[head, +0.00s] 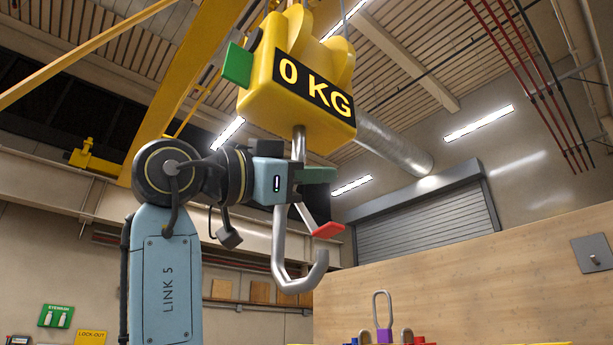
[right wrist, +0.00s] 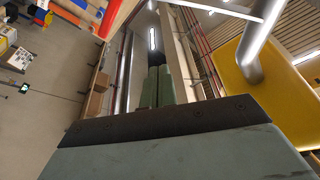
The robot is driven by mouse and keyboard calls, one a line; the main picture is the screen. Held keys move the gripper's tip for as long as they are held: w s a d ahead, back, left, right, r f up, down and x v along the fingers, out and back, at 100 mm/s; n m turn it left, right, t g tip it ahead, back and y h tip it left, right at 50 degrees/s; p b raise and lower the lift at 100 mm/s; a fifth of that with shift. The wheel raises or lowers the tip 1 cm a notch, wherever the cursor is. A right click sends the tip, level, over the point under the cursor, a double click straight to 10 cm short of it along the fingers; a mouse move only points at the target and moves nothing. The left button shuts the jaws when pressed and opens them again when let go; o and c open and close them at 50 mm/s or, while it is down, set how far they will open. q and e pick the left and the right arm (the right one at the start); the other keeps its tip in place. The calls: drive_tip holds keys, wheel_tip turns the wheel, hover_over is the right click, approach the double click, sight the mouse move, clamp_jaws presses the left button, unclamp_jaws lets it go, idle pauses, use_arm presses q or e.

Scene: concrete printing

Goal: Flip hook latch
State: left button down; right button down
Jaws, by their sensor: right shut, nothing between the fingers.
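A yellow hook block (head: 300,75) marked 0 KG hangs at the top middle of the head view. A grey metal hook (head: 280,240) hangs below it and opens to the right. The latch, with a red tip (head: 328,230), slants across the hook's mouth; its tip shows above the hook's point with a gap between. My right gripper (head: 318,175) is shut and empty beside the hook's shank, just above the latch. In the right wrist view its fingers (right wrist: 157,85) are together, with the shank (right wrist: 262,40) at right. Contact with the latch cannot be told. My left gripper is not in view.
Below the hook, a metal loop on a purple base (head: 384,335) stands among coloured parts at the bottom edge. A wooden panel (head: 470,270) stands at the right. A green tab (head: 237,65) sticks out from the block's left. The air right of the hook is free.

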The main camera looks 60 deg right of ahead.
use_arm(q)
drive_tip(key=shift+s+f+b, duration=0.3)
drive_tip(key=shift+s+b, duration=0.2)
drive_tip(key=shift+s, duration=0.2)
use_arm(e)
drive_tip(key=r+v, duration=0.1)
drive_tip(key=v, duration=0.8)
drive_tip(key=shift+a, duration=0.45)
drive_tip(key=shift+r, duration=0.1)
